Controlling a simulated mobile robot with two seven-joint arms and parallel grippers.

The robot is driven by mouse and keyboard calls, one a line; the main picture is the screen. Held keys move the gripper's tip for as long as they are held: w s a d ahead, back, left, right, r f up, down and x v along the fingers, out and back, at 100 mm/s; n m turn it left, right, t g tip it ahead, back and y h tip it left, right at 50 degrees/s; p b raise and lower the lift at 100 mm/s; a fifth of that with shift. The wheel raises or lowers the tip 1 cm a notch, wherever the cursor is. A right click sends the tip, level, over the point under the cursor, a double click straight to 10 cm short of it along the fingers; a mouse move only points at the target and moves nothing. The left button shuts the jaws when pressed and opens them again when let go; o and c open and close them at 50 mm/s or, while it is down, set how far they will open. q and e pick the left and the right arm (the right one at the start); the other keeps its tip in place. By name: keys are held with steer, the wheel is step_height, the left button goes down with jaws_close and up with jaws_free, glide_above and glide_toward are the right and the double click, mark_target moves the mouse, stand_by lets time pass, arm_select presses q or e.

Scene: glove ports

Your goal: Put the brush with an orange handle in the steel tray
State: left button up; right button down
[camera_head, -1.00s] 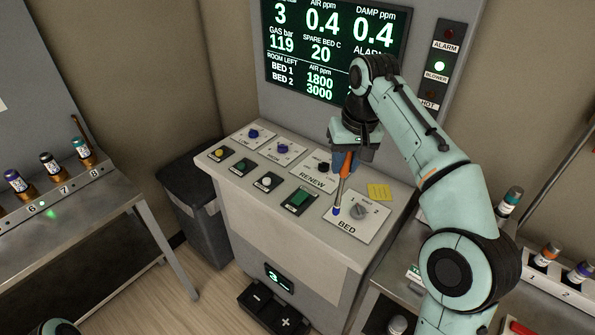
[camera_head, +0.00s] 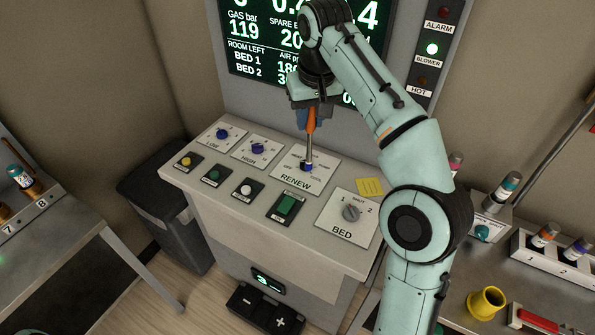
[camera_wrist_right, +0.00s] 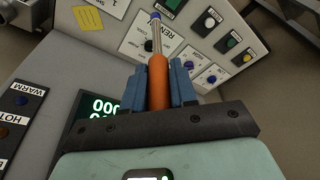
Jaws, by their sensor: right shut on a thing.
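The brush with an orange handle (camera_head: 310,122) is held by my right gripper (camera_head: 312,112) above the sloped control console, pointing down. Its metal shaft ends in a blue tip that shows at the RENEW panel; I cannot tell whether it touches. In the right wrist view the orange handle (camera_wrist_right: 157,82) sits between the blue fingers of my right gripper (camera_wrist_right: 158,80), which is shut on it. My left gripper is not in view. I do not make out a steel tray in these frames.
The console (camera_head: 262,215) carries several buttons and knobs, with a BED knob (camera_head: 351,212) and a yellow note (camera_head: 370,187). A dark bin (camera_head: 165,215) stands left of it. A yellow cup (camera_head: 487,303) and a rack with bottles (camera_head: 560,262) are on the right bench.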

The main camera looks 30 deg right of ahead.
mark_target(311, 163)
steer(key=f, duration=0.3)
steer(key=shift+s+f, duration=0.2)
steer(key=shift+s, duration=0.15)
steer(key=b+x, duration=0.1)
steer(key=x, duration=0.2)
steer(key=s+x, duration=0.1)
steer(key=x, duration=0.1)
steer(key=s+b+x, duration=0.1)
steer(key=x, duration=0.2)
steer(key=shift+w+a+f+b, duration=0.1)
steer(key=shift+a+f+b, duration=0.05)
steer(key=shift+f+b, duration=0.3)
steer(key=shift+f, duration=0.35)
steer(key=shift+w+f, duration=0.25)
steer(key=shift+f, duration=0.25)
steer(key=x, duration=0.2)
steer(key=b+x, duration=0.1)
steer(key=x, duration=0.1)
steer(key=shift+s+a+f, duration=0.15)
steer(key=shift+s, duration=0.2)
steer(key=c, duration=0.9)
jaws_free()
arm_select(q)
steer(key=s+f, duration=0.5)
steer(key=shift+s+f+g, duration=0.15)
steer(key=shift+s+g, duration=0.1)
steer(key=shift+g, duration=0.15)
arm_select(e)
steer(key=shift+s, duration=0.1)
